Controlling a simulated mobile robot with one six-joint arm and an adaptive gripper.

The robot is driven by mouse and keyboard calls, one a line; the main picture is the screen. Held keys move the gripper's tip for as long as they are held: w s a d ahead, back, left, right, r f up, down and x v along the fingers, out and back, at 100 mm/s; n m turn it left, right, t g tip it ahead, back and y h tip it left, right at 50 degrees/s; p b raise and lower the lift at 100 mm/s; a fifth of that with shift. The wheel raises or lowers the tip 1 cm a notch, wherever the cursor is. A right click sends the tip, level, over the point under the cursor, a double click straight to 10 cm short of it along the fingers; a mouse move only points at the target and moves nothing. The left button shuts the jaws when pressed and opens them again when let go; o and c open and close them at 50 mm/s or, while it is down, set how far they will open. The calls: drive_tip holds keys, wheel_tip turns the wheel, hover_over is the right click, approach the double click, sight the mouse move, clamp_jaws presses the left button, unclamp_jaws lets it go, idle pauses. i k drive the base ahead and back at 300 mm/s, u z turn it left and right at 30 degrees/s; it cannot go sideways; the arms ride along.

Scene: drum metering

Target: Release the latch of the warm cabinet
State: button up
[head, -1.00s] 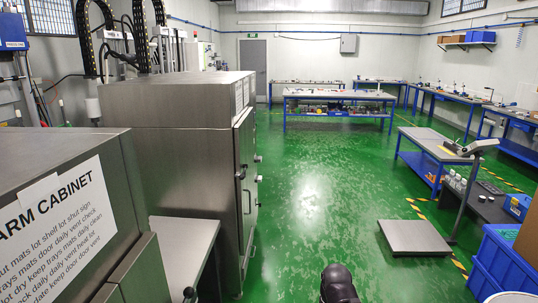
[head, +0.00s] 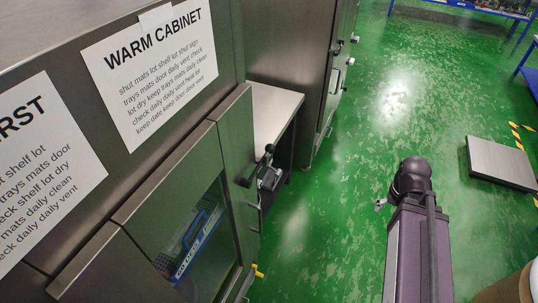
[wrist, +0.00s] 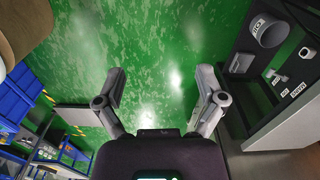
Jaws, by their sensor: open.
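The warm cabinet (head: 232,62) is a brushed-metal box at the left of the head view, with a printed WARM CABINET sign (head: 158,68) on its front. Its door (head: 238,150) has a window and appears shut. A dark and silver latch (head: 266,174) sits at the door's right edge, above a bar handle (head: 258,216). The fine position of the latch lever is too small to tell. My gripper (wrist: 160,78) is open and empty in the wrist view, with green floor between its fingers. It is away from the latch, which I cannot make out in the wrist view.
A second sign (head: 45,165) hangs left of the first. A metal side table (head: 275,110) and another steel cabinet (head: 290,45) stand beyond the latch. A floor scale (head: 500,162) lies to the right. Green floor (head: 340,200) is clear between the warm cabinet and my arm.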

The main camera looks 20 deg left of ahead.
sight(247, 183)
drive_tip(key=u, duration=0.4)
drive_tip(key=k, duration=1.05)
drive_tip(key=z, duration=0.3)
drive_tip(key=i, duration=0.5)
drive_tip(key=z, duration=0.1)
